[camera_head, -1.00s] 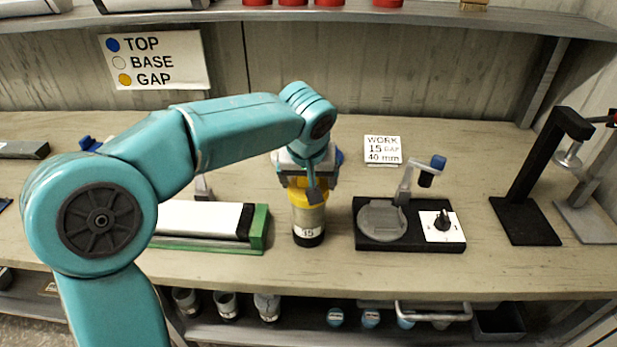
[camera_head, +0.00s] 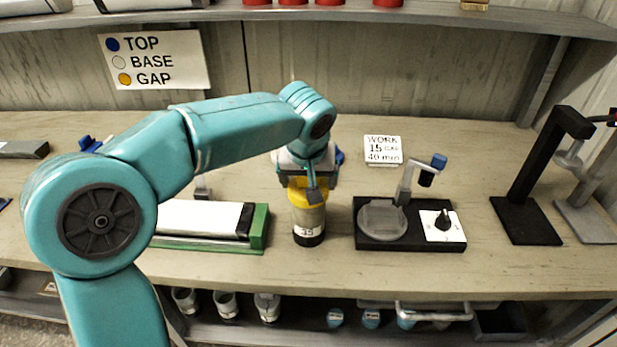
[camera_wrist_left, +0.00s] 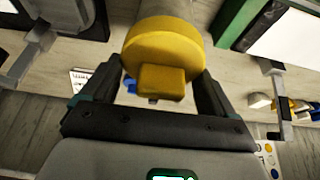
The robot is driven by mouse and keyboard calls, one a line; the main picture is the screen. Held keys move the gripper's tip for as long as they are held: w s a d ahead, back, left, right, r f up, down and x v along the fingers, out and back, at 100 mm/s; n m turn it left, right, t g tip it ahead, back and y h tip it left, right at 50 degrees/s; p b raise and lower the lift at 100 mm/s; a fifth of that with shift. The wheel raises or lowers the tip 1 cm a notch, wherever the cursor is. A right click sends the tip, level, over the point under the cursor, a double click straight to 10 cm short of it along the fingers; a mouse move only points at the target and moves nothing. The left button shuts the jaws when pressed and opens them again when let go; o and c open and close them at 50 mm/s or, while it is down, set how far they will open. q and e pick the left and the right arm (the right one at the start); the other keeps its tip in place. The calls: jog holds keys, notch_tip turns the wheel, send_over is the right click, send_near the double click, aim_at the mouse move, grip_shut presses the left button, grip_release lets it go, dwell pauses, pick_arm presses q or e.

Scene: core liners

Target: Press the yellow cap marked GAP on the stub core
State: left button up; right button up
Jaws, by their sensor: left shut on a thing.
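The stub core (camera_head: 308,221) stands upright on the bench, a grey-brown cylinder with a dark bottom and a white label reading about 15. The yellow cap (camera_head: 300,197) is on its top end. My left gripper (camera_head: 312,190) is above the core with its fingers down at the cap. In the left wrist view the yellow cap (camera_wrist_left: 163,55) with its square tab sits between the fingers, over the end of the core (camera_wrist_left: 165,8). The jaws are shut on the cap. Any marking on the cap is not visible. My right gripper is not in view.
A green tray (camera_head: 262,230) with a white liner lies left of the core. A black fixture (camera_head: 375,240) with a round grey plate and dial stands close on the right. A black stand (camera_head: 525,220) is farther right. A sign (camera_head: 383,149) reads WORK 15 GAP 40 mm.

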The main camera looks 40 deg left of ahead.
pick_arm(q)
jog(key=shift+f, duration=0.1)
dwell(0.3)
jog(key=shift+f+b, duration=0.35)
jog(key=shift+b, duration=0.05)
jog(key=shift+f+b, duration=0.65)
jog(key=shift+f, duration=0.1)
jog(key=shift+r, duration=0.1)
jog(key=o, duration=0.7)
jog(key=shift+r+p, duration=2.95)
jog(key=shift+r, duration=0.6)
